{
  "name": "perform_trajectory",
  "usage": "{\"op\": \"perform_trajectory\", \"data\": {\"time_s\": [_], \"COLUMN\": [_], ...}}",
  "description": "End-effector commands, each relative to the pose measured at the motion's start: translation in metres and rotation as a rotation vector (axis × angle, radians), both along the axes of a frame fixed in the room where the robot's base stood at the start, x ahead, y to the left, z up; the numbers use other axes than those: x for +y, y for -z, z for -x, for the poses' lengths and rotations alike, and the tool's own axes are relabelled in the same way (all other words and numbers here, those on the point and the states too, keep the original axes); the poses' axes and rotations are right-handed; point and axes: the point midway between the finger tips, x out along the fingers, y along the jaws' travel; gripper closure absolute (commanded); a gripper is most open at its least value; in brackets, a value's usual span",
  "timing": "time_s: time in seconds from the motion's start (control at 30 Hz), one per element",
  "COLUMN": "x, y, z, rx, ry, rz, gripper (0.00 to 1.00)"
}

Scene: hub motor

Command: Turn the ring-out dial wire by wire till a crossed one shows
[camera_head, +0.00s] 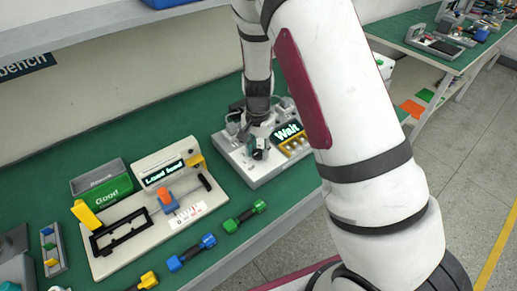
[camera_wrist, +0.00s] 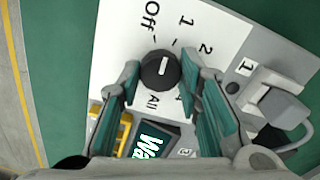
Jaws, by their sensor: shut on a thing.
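The ring-out dial (camera_wrist: 159,71) is a round black knob with a white line, on a white panel marked Off, 1, 2, All and partly hidden figures. The line runs roughly between the 1 side and the All side; I cannot tell which end points. My gripper (camera_wrist: 160,72) has a fingertip on each side of the dial and is shut on it. In the head view my gripper (camera_head: 260,150) is down at the tester box (camera_head: 236,160), hiding the dial. The box's display (camera_head: 287,131) reads "Wait"; it shows partly in the wrist view (camera_wrist: 152,140).
A grey plug with a cable (camera_wrist: 272,100) sits beside the numbered sockets, right of the dial. To the left stand a "Load lead" fixture (camera_head: 118,235) and a green "Good" bin (camera_head: 103,190).

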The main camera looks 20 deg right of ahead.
Motion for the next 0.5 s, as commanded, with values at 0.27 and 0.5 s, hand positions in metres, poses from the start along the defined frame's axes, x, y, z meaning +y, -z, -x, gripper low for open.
{"op": "perform_trajectory", "data": {"time_s": [0.27, 0.5], "x": [0.0006, 0.0004], "y": [-0.0004, -0.0002], "z": [-0.0001, -0.0003], "rx": [0.0, 0.0], "ry": [0.163, 0.232], "rz": [0.0, 0.0], "gripper": [0.96, 0.96]}}
